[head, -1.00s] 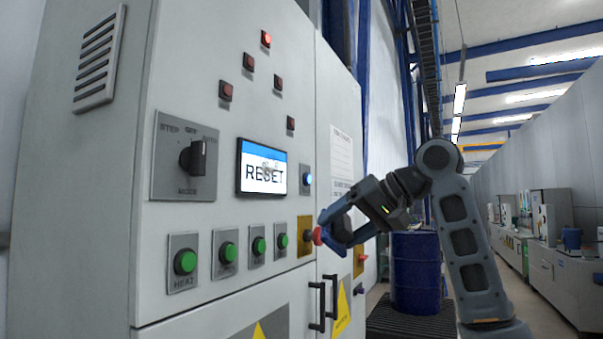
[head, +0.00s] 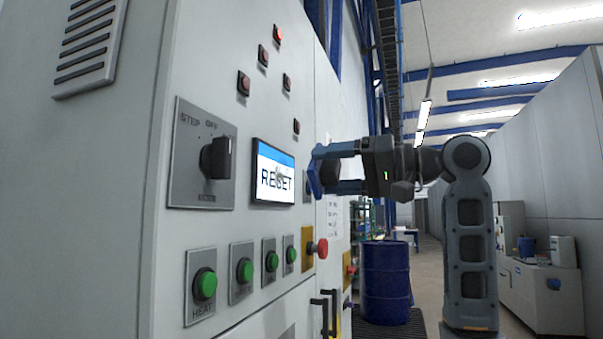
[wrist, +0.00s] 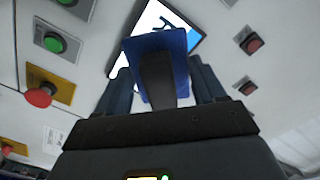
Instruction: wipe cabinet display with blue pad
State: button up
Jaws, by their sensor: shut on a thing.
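The cabinet display (head: 273,173) reads RESET on white below a blue band, with a grey smudge over the lettering. My gripper (head: 322,172) is just right of the display at its height, shut on the blue pad (head: 315,177). In the wrist view the pad (wrist: 154,44) sits between the fingers by its dark grip, in front of the display (wrist: 150,22) and covering part of it. The pad appears apart from the screen, but the exact gap is hard to tell.
The cabinet front has a mode knob (head: 215,158) left of the display, green buttons (head: 204,284) below, a red mushroom button (head: 321,248) at lower right, and small red lamps (head: 263,55) above. A blue drum (head: 387,283) stands behind on the right.

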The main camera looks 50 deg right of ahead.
aim_at(292, 180)
jog(key=shift+b+x, duration=0.3)
jog(key=shift+x, duration=3.1)
jog(key=shift+x, duration=1.05)
jog(key=shift+r+p, duration=0.1)
jog(key=shift+p, duration=0.2)
jog(key=shift+w+d+p, duration=0.25)
jog(key=shift+d+p, duration=0.05)
jog(key=shift+d, duration=0.55)
jog(key=shift+w+d+p, duration=0.2)
jog(key=shift+d+p, duration=0.1)
jog(key=shift+d, duration=0.55)
jog(key=shift+w+d+p, duration=0.35)
jog(key=shift+w+d, duration=0.05)
jog(key=shift+d, duration=0.45)
jog(key=shift+w+d+p, duration=0.35)
jog(key=shift+w+d, duration=0.05)
jog(key=shift+d, duration=0.5)
jog(key=shift+w+d+p, duration=0.25)
jog(key=shift+d+p, duration=0.1)
jog(key=shift+d, duration=0.5)
jog(key=shift+w+d+p, duration=0.25)
jog(key=shift+d+p, duration=0.05)
jog(key=shift+d, duration=0.55)
jog(key=shift+w, duration=0.1)
